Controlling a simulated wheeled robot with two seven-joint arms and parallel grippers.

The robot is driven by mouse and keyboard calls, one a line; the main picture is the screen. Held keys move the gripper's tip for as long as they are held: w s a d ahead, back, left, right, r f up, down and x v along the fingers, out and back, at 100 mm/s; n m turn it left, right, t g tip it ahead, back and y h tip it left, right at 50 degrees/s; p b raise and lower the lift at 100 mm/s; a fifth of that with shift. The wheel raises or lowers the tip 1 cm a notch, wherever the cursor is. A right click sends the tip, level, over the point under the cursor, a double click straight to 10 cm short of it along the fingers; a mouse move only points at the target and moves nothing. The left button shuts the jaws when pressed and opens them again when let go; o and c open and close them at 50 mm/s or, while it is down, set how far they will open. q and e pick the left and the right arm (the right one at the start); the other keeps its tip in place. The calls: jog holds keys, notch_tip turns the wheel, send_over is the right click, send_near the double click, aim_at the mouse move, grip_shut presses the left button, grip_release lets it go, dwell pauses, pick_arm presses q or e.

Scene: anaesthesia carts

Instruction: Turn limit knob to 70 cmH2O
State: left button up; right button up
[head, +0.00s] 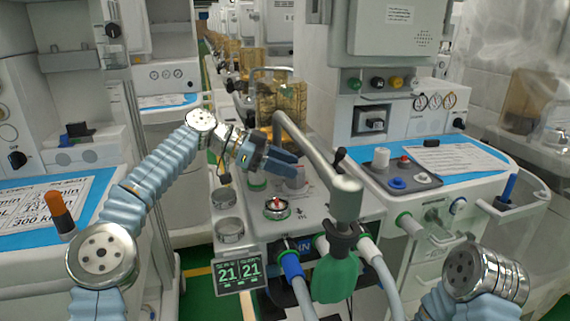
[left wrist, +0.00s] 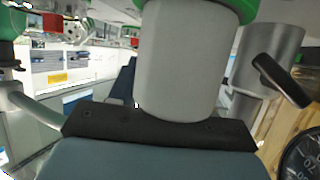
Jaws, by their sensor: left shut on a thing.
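My left gripper (head: 287,164) reaches over the middle cart's top from the left, its blue fingers shut on the pale grey limit knob (head: 297,182). The fingers hide part of the knob. In the left wrist view the grey cylinder of the knob (left wrist: 180,65) stands against the dark finger pad (left wrist: 160,128), with a green ring (left wrist: 250,8) at its end. I cannot read a pressure scale or pointer on the knob. My right gripper is not in view; only part of my right arm shows at the lower right.
A red-topped knob (head: 276,207) with a green ring sits in front of the gripper. A thick grey arm (head: 312,150) slants close to its right, above a green bag (head: 335,275). Hoses and a display reading 21 and 21 (head: 240,272) are at the cart's front.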

pick_arm(q)
jog(key=shift+f, duration=0.2)
jog(key=o, duration=1.1)
jog(key=shift+c, duration=0.2)
jog(key=shift+r, duration=0.1)
jog(key=shift+v, duration=3.7)
jog(key=shift+c, duration=0.2)
